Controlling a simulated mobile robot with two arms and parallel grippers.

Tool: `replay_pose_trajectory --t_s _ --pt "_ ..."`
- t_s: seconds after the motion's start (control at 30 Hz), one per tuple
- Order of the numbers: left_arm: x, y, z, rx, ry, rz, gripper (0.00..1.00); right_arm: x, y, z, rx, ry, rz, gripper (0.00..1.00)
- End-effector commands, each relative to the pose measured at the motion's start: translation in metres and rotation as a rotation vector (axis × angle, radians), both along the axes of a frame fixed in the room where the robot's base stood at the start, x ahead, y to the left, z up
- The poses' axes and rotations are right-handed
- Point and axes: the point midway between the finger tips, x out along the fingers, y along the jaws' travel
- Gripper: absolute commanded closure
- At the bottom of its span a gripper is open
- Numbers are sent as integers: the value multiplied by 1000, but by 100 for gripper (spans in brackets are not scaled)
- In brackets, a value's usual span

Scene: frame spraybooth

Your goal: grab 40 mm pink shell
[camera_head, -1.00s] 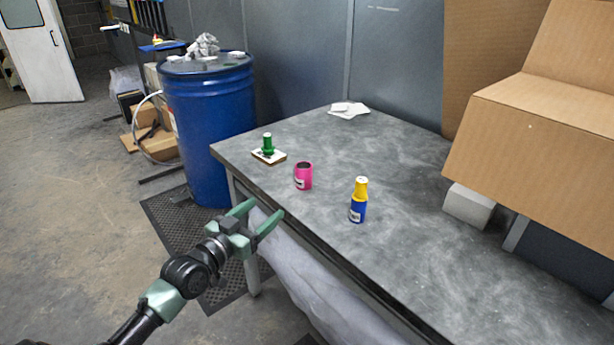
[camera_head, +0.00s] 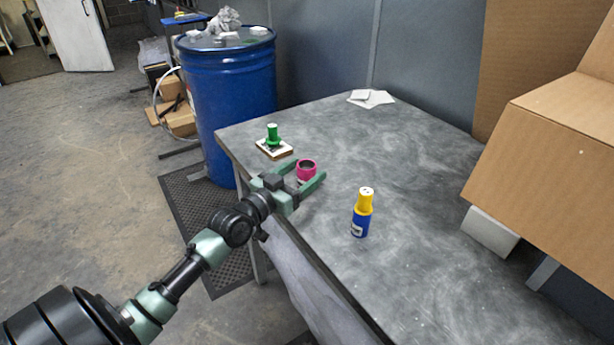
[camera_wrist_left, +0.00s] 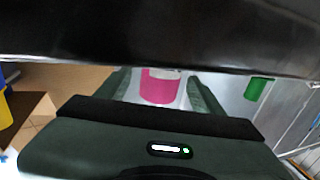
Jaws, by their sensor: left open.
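The pink shell (camera_head: 307,167) is a short, hollow pink cylinder standing upright on the grey table, near its left edge. My left gripper (camera_head: 304,173) is open, with its two green fingers reaching over the table edge on either side of the shell. In the left wrist view the pink shell (camera_wrist_left: 159,88) shows between the two open fingers (camera_wrist_left: 158,85), its upper part cut off by a dark band. The lower part of the shell is partly hidden by the gripper in the head view. I cannot tell whether a finger touches it. My right gripper is not in view.
A green peg on a small board (camera_head: 273,144) stands just behind the shell. A yellow and blue bottle (camera_head: 362,213) stands to the right. White papers (camera_head: 371,98) lie at the back, a cardboard box (camera_head: 545,160) at the right. A blue drum (camera_head: 230,95) stands beyond the table.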

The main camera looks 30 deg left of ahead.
Motion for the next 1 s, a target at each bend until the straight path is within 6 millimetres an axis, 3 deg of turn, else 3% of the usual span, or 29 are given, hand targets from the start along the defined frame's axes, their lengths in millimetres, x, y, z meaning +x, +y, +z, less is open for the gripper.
replay_pose_trajectory --t_s 0.23,0.53,0.77,1.0 --pt "35 -3 2 -1 -1 1 33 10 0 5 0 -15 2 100" --pt "39 -4 1 1 1 0 33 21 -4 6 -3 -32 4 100" --pt "39 -4 1 0 0 0 97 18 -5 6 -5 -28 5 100" --pt "39 -4 2 0 -1 0 100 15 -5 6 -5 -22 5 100"
